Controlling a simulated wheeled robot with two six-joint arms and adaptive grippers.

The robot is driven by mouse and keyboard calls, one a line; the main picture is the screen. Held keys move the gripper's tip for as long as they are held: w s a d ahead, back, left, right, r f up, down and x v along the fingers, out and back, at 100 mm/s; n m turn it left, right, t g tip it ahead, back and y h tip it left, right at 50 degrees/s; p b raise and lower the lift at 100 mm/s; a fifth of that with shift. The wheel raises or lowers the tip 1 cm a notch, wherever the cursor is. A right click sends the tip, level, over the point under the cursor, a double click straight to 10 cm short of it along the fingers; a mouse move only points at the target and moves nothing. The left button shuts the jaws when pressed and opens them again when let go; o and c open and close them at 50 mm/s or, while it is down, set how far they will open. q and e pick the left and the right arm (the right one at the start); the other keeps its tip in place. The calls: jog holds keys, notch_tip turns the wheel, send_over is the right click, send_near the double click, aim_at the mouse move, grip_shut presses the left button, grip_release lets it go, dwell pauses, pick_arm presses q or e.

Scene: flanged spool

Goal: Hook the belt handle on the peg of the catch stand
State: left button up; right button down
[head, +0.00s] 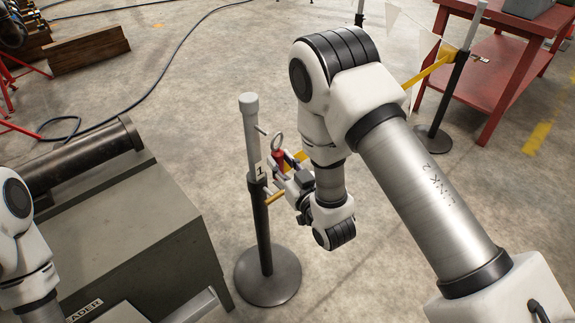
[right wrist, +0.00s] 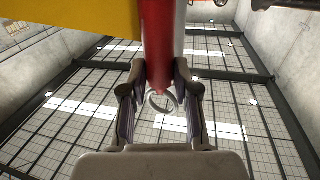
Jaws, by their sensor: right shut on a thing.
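The catch stand (head: 259,215) is a dark post with a grey top, a round base and a tag marked 1. A short peg (head: 261,130) juts from its upper part, toward the right. The red belt handle (head: 280,161) has a metal ring (head: 277,141) at its top, close to the right of the post and slightly below the peg. The ring looks apart from the peg. My right gripper (head: 279,178) is shut on the handle. In the right wrist view the red handle (right wrist: 158,65) lies between both fingers, with the ring (right wrist: 163,103) beyond. My left gripper is out of view.
The yellow belt (head: 428,72) runs behind my right arm to another stand (head: 446,95) near a red table (head: 500,62). A grey cabinet (head: 150,240) with a dark cylinder (head: 85,158) on it stands left of the catch stand. Small flags (head: 408,35) hang at upper right.

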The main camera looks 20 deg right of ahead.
jog(key=w+a+f+b, duration=0.1)
jog(key=w+a, duration=0.1)
jog(key=w, duration=0.3)
jog(key=shift+w+f, duration=0.15)
jog(key=shift+w, duration=0.15)
dwell(0.7)
jog(key=c, duration=0.8)
grip_release()
jog(key=shift+s, duration=0.1)
